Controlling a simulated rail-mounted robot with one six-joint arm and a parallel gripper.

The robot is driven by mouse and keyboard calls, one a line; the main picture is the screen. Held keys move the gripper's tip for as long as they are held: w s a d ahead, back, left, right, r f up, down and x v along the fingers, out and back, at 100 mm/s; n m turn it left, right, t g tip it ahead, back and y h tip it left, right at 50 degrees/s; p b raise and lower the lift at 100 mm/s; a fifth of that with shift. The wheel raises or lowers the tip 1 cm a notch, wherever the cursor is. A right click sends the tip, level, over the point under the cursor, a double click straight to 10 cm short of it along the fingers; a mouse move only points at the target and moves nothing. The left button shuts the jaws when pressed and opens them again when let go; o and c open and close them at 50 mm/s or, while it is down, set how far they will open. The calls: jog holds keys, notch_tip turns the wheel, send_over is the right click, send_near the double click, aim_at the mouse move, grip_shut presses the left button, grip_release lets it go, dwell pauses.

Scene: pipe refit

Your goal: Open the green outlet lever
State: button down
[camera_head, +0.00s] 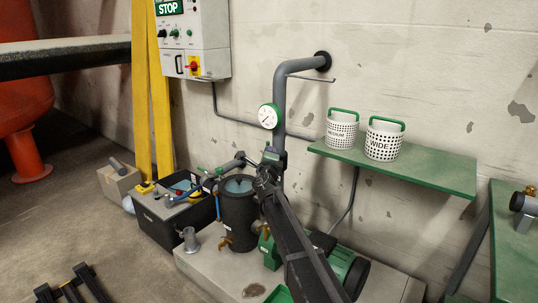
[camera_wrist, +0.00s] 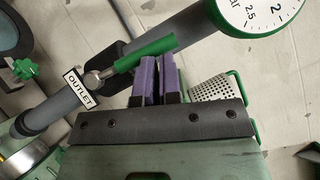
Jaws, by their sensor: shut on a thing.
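The green outlet lever (camera_wrist: 147,52) slants up to the right from a metal stem on a grey pipe in the wrist view. A white OUTLET label (camera_wrist: 79,88) sits beside the stem. My gripper (camera_wrist: 160,68) has purple pads close together at the lever's free half, shut on it; the exact contact is hard to see. In the head view my gripper (camera_head: 271,158) is at the pipework just right of the dark filter housing (camera_head: 239,208), and the lever cannot be made out there.
A round gauge (camera_head: 268,116) is on the pipe just above my gripper. A green shelf (camera_head: 420,165) with two white perforated baskets stands to the right. A black crate (camera_head: 172,218) of tools is at left, beside yellow posts (camera_head: 150,90).

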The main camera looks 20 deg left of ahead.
jog(key=shift+w+a+r, duration=0.2)
jog(key=shift+w, duration=0.05)
jog(key=shift+a, duration=0.1)
dwell(0.4)
jog(key=s+d, duration=0.7)
jog(key=s, duration=0.4)
jog(key=shift+s, duration=0.3)
